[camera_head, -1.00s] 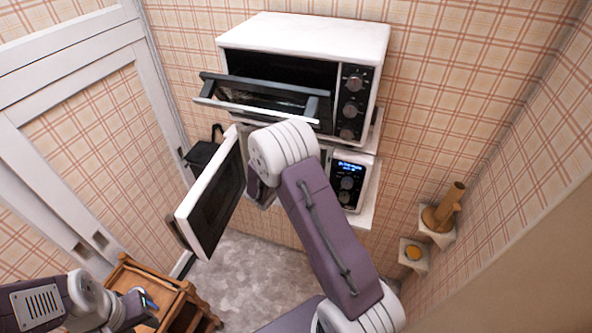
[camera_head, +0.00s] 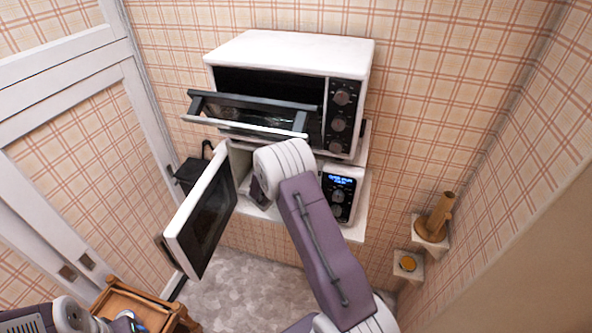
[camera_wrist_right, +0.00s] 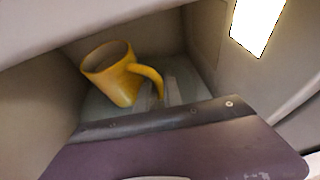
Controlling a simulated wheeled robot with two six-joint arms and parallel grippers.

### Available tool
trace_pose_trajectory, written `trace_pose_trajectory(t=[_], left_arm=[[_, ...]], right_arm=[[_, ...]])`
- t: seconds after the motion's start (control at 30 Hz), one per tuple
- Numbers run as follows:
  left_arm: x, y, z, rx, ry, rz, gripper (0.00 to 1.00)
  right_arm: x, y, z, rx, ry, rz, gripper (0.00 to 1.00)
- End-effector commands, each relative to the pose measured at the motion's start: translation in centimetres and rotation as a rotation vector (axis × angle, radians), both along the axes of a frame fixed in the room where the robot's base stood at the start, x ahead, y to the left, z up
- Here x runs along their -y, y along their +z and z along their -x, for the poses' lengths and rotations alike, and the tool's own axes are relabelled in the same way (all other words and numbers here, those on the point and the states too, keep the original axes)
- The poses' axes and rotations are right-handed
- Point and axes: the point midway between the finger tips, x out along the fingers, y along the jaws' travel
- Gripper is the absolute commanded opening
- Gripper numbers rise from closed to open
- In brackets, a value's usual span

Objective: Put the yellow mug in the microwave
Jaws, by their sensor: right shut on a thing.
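The yellow mug (camera_wrist_right: 112,72) is inside a pale box-like cavity in the right wrist view, tilted, with its handle toward the right. My right gripper (camera_wrist_right: 168,88) is shut on the mug at its handle. In the head view the mug and this gripper are hidden behind my right arm, which reaches into the microwave (camera_head: 340,193). The microwave's door (camera_head: 203,212) stands open to the left. My left gripper (camera_head: 130,321) is at the bottom left edge, away from the microwave; its jaws are too small and cut off to read.
A white oven (camera_head: 290,49) with its front door (camera_head: 247,115) tilted partly open sits directly above the microwave. A wooden cart (camera_head: 137,306) stands at lower left. Small wall shelves at right hold a brown wooden object (camera_head: 436,217) and a round yellow item (camera_head: 408,264). A dark object (camera_head: 190,173) is behind the door.

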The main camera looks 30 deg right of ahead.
Motion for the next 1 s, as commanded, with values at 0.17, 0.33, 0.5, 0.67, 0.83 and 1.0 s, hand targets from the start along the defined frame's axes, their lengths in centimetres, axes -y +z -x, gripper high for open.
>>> trace_pose_trajectory(t=[0.17,0.33,0.5,0.67,0.83,1.0], left_arm=[[0.0,0.06,0.0,0.0,0.0,0.0,0.36],[0.0,-0.01,-0.01,0.0,0.0,0.0,0.36],[-0.01,-0.24,0.0,0.0,0.0,0.0,0.36],[0.0,-0.45,-0.01,0.0,0.0,0.0,0.36],[0.0,-0.67,-0.01,0.0,0.0,0.0,0.36],[0.0,-0.79,0.0,0.0,0.0,0.0,0.36]], right_arm=[[0.02,0.2,-0.05,0.003,-0.001,0.001,0.0],[0.01,0.14,-0.04,0.003,-0.001,0.001,0.0],[0.02,-0.06,-0.05,0.003,-0.001,0.001,0.0],[0.01,-0.23,-0.05,0.003,-0.001,0.001,0.0],[0.01,-0.41,-0.05,0.003,-0.001,0.001,0.0],[0.02,-0.5,-0.05,0.003,-0.001,0.001,0.17]])
